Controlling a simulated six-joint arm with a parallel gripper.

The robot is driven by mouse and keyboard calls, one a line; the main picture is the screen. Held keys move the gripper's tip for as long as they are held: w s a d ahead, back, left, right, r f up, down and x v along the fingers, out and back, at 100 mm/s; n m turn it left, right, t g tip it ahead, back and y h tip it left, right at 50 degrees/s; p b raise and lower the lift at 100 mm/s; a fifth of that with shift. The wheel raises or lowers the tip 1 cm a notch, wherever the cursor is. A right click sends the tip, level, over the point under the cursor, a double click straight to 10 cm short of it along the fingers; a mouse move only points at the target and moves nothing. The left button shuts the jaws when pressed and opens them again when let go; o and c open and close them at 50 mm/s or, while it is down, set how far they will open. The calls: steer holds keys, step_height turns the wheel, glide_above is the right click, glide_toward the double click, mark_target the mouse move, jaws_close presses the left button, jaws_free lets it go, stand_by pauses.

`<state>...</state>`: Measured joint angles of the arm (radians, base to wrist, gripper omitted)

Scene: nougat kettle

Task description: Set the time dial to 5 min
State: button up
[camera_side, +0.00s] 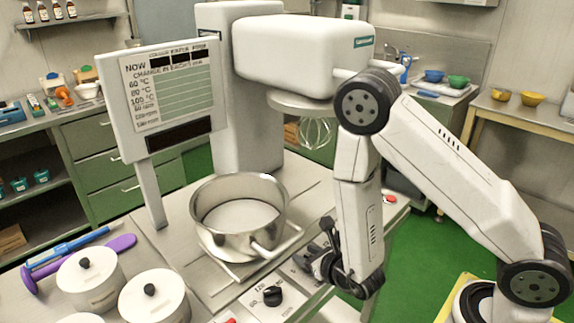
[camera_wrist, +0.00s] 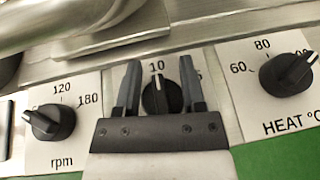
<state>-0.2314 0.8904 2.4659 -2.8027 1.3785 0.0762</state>
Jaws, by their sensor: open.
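The time dial (camera_wrist: 161,98) is a black knob on a white plate in the wrist view. Its white pointer mark points up at the printed 10. Part of another number shows to the right; the left side of its scale is hidden behind a finger. My gripper (camera_wrist: 160,75) is open, with one dark finger on each side of the knob. A gap shows between each finger and the knob. In the side view my gripper (camera_side: 318,262) is low over the front control panel, and the time dial is hidden there.
The rpm dial (camera_wrist: 50,121) is left of my gripper and the heat dial (camera_wrist: 287,74) is right. A steel kettle (camera_side: 240,212) stands behind the panel, its handle reaching toward my gripper. White lidded pots (camera_side: 153,297) stand at the front left.

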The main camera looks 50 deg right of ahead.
steer(key=shift+d+m+g+h, duration=0.1)
steer(key=shift+m+g+h, duration=0.2)
steer(key=shift+m+h, duration=1)
steer(key=shift+d+m+g+h, duration=0.1)
steer(key=shift+m+g+h, duration=0.4)
steer(key=shift+m+h, duration=0.7)
